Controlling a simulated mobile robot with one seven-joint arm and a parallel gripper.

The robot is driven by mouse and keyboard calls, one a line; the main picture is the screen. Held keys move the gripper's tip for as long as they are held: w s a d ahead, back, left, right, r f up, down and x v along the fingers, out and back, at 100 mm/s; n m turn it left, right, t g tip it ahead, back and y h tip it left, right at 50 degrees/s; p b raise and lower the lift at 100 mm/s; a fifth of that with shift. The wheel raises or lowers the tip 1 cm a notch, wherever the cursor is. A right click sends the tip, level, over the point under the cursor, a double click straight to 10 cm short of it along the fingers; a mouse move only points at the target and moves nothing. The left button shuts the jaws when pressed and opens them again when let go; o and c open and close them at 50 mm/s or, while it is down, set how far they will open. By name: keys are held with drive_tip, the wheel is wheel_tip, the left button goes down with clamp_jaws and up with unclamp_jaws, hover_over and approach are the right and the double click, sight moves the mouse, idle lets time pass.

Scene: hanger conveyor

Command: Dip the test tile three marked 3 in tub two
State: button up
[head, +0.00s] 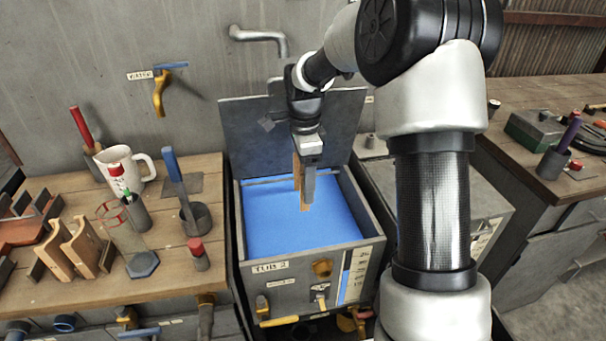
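Tub two (376,252) is a grey box with a front label that seems to read TUB 2, filled with bright blue liquid (270,220). Its lid (245,135) stands open at the back. My gripper (308,185) points down over the blue liquid, inside the tub's outline. It appears shut on a thin tan piece (304,205), seen nearly edge-on and partly hidden by a finger. This looks like the test tile; no 3 is visible on it. Its lower end overlaps the blue surface, but I cannot tell whether it touches the liquid.
A wooden bench at left holds a white mug (122,170), a blue-handled tool in a dark holder (196,219) and tan pieces in a rack (83,245). A closed grey box (435,195) stands right of the tub. A tap (262,38) sticks out above.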

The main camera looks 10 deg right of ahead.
wheel_tip(320, 180, down, 13)
drive_tip(key=b, duration=0.7)
drive_tip(key=shift+b, duration=0.4)
wheel_tip(320, 180, down, 5)
drive_tip(key=b, duration=0.3)
drive_tip(key=shift+f, duration=0.1)
idle(0.3)
idle(2.5)
wheel_tip(320, 180, up, 6)
drive_tip(key=p, duration=0.4)
drive_tip(key=shift+p, duration=0.3)
idle(1.9)
